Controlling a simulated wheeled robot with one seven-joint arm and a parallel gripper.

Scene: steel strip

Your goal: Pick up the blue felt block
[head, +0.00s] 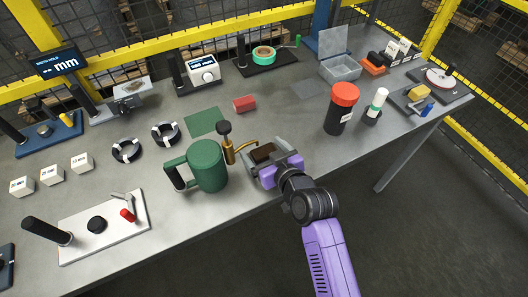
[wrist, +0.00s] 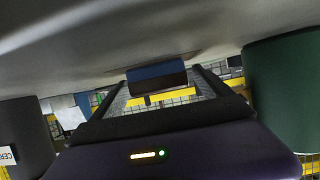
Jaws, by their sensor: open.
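A small block (head: 263,152) with a brown top lies on the grey bench near its front edge. The wrist view, which is upside down, shows the same block (wrist: 157,75) with a blue layer on its table side and a brown layer on the other. My gripper (head: 272,162) is open, low at the bench edge, pointing inward. In the wrist view my gripper (wrist: 158,88) has one finger on each side of the block, with gaps visible. How deep the block sits between the fingers is hard to tell.
A green can (head: 208,165) with a brass spout and a black-knobbed post (head: 225,137) stand close left of my gripper. A black jar with an orange lid (head: 342,108) stands to the right. A red block (head: 244,104) and green mat (head: 204,121) lie behind. Bench between gripper and jar is clear.

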